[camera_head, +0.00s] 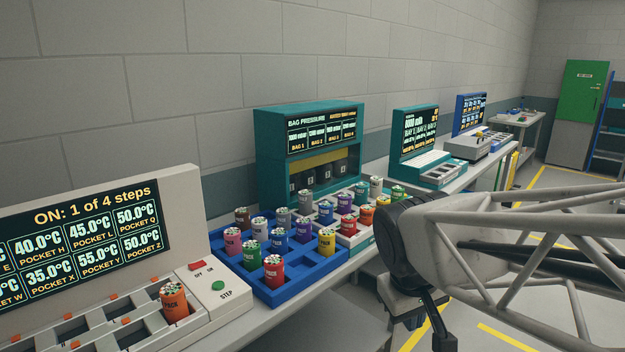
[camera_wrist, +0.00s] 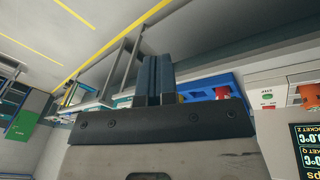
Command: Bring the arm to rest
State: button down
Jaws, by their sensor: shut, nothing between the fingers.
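My gripper (camera_wrist: 158,78) shows in the wrist view with its two dark fingers side by side, shut and empty. In the head view my arm (camera_head: 520,235) reaches in from the right, and its dark wrist joint hangs in front of the bench's near edge. The fingers are hard to make out there. No object touches the fingers in the wrist view.
A blue tray (camera_head: 295,296) of coloured packs stands on the bench, left of my wrist. A heater panel (camera_head: 80,232) with an orange pack (camera_head: 174,301) in a pocket is at left. A teal bag pressure cabinet (camera_head: 270,150) stands behind. Floor at right looks clear.

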jog(key=s+d+f+m+y, duration=0.1)
jog(key=s+d+f+m, duration=0.1)
jog(key=s, duration=0.6)
jog(key=shift+s+d+m+y, duration=0.3)
jog(key=shift+s+d+m, duration=0.1)
jog(key=shift+m, duration=0.4)
jog(key=shift+w, duration=0.15)
dwell(5.6)
